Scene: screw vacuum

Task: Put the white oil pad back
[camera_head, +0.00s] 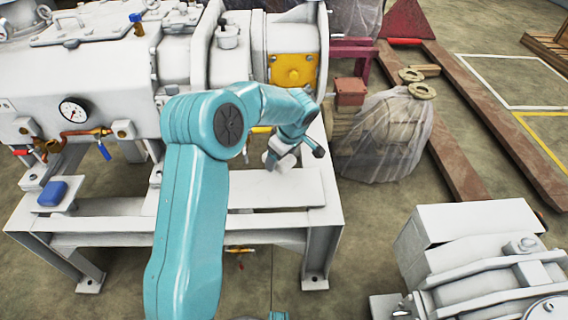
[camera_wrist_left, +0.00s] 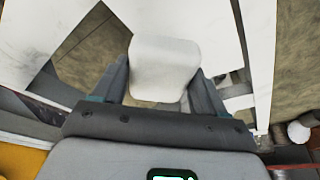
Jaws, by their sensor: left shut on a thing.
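The white oil pad (camera_wrist_left: 165,66) is a pale rounded block in the left wrist view. My left gripper (camera_wrist_left: 162,92) is shut on it, with one dark finger on each side. In the head view my left gripper (camera_head: 279,159) is over the right part of the machine's white frame, below the yellow plate. The pad is small and partly hidden there, and I cannot tell whether it touches the frame. A blue pad (camera_head: 52,193) sits on a white bracket (camera_head: 45,206) at the frame's left end. My right gripper is not in view.
The white vacuum machine (camera_head: 105,80) stands behind my left arm, with a gauge (camera_head: 74,109) and valves on its side. Its yellow plate (camera_head: 293,70) is above my gripper. A plastic-wrapped bundle (camera_head: 385,140) stands to the right. White machinery (camera_head: 480,260) is at lower right.

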